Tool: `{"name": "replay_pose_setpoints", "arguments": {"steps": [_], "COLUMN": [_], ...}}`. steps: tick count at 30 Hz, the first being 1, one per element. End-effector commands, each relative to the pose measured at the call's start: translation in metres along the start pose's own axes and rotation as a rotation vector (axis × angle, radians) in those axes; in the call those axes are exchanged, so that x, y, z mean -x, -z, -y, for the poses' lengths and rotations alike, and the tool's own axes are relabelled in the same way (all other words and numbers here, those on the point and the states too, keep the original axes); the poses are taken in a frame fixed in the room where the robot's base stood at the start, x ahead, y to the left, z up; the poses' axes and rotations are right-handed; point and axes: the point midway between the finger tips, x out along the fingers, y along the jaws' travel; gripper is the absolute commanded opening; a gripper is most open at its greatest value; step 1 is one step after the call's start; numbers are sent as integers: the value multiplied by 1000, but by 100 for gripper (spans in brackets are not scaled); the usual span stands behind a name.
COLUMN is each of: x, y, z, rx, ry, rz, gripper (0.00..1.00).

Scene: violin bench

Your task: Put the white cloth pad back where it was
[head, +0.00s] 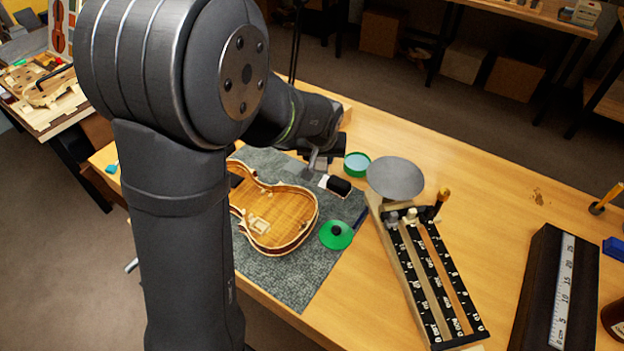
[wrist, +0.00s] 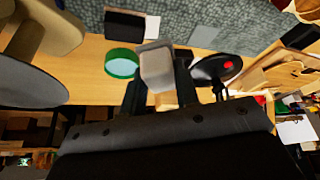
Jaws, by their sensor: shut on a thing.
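In the wrist view my gripper (wrist: 160,85) is shut on a pale block-like piece, which I take to be the white cloth pad (wrist: 157,64). The pad sticks out past the fingertips. In the head view my gripper (head: 318,163) is over the far right part of the grey-green mat (head: 295,285), and the pad is hard to make out there. A flat pale grey square (wrist: 203,36) lies on the mat, apart from the pad in the wrist view. A black block with a white end (head: 338,186) lies near the gripper.
The open violin body (head: 275,215) lies on the mat, with a green disc with a black knob (head: 336,236) beside it. A green-rimmed dish (head: 357,164), a grey disc (head: 396,177) and a ruled black rack (head: 435,280) stand to the right. The bench's right middle is clear.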

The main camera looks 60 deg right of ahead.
Motion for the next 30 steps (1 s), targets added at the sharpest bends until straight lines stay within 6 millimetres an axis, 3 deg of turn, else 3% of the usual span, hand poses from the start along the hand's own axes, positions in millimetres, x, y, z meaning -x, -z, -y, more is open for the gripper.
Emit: {"name": "replay_pose_setpoints", "arguments": {"steps": [1, 3, 6, 10, 14, 24, 30], "x": [2, 5, 7, 6, -10, -70, -84], "y": [-5, -11, -17, -20, -14, 13, 21], "z": [-18, -35, -52, -59, -45, 13, 27], "rx": [-32, -64, -95, -112, -111, -110, -113], "ry": [-13, -27, -40, -47, -46, -46, -48], "rz": [0, 0, 0, 1, 3, 3, 0], "gripper": [0, 0, 0, 0, 0, 0, 0]}}
